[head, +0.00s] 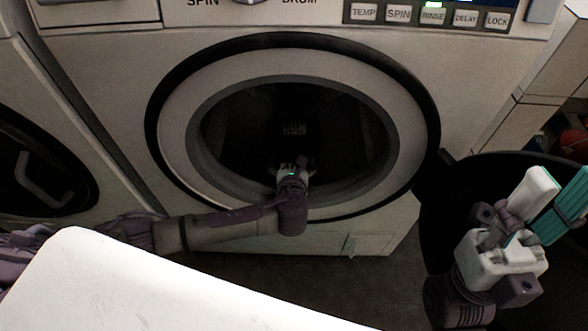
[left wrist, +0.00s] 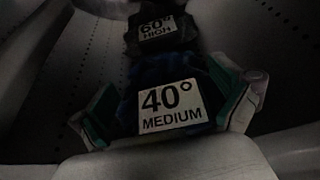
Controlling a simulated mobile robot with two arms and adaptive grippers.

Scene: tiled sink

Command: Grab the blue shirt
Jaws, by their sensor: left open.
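A dark blue cloth (left wrist: 150,75), which looks like the blue shirt, lies in the dim drum with a white label reading "40° MEDIUM". My left gripper (left wrist: 168,88) is open, with one teal-padded finger on each side of this cloth; whether they touch it is not clear. In the head view my left gripper (head: 293,166) reaches through the round opening of the washing machine (head: 180,110). The gripper largely hides the blue cloth there. My right gripper (head: 552,195) is at the right, outside the machine, fingers up, apart and empty.
A darker cloth (left wrist: 160,30) labelled "60° HIGH" lies deeper in the drum. The machine's door (head: 462,190) hangs open on the right, behind my right gripper. A second machine (head: 40,160) stands on the left. A white surface (head: 150,290) fills the lower left.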

